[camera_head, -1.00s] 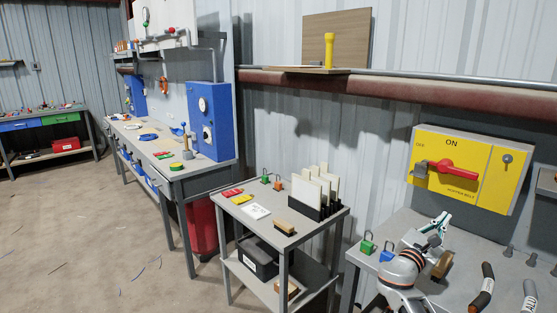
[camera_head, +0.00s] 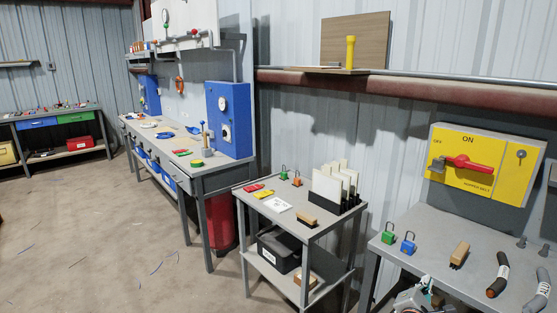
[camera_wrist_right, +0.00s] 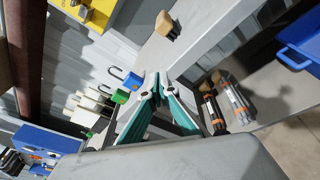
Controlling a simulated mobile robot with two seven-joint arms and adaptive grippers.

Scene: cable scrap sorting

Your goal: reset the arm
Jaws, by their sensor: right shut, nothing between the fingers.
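My right gripper shows only in part at the bottom edge of the head view (camera_head: 420,296), low beside the front of the grey bench (camera_head: 440,250). In the right wrist view its teal-lined fingers (camera_wrist_right: 157,86) are together at the tips with nothing held. The bench top shows behind them, with a green padlock (camera_wrist_right: 119,97), a blue padlock (camera_wrist_right: 132,81) and a wooden-handled brush (camera_wrist_right: 167,25). My left gripper is in neither view.
A small grey cart (camera_head: 262,190) stands to the left. Open floor (camera_head: 120,240) lies at the left.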

